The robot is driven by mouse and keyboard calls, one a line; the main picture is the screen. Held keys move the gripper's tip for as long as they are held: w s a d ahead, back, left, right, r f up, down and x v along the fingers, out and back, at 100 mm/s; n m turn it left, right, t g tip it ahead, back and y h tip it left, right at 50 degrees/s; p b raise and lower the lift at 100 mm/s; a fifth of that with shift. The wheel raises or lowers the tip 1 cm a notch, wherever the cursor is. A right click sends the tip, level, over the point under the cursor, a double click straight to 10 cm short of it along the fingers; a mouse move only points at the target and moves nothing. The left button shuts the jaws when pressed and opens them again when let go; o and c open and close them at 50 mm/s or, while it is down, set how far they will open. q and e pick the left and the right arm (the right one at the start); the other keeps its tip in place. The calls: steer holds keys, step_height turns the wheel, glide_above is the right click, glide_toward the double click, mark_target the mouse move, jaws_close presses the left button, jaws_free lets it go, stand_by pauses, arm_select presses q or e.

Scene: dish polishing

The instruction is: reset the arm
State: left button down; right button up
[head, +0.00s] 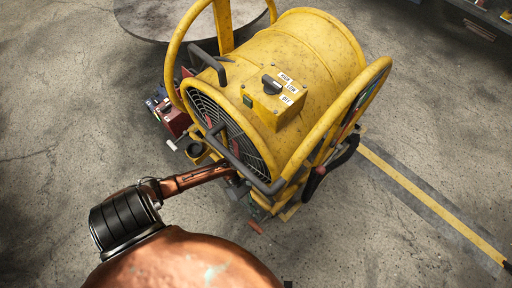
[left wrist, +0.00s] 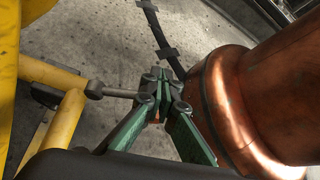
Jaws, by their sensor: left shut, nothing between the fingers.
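My left arm reaches in from the lower left of the head view, and its copper forearm ends close to the front grille of a yellow drum fan (head: 315,60). The gripper end is hard to make out there among dark fan parts. In the left wrist view my left gripper (left wrist: 162,82) shows green fingers drawn together at the tips, with nothing between them. The fan's yellow tube frame (left wrist: 65,120) stands just left of it. My right gripper is in neither view.
A control box (head: 274,94) with a dark knob sits on the fan. A round dark plate (head: 150,18) lies behind it. Small red and dark items (head: 170,112) sit left of the fan. A yellow floor line (head: 430,204) runs to the right. Concrete floor is clear at left and right.

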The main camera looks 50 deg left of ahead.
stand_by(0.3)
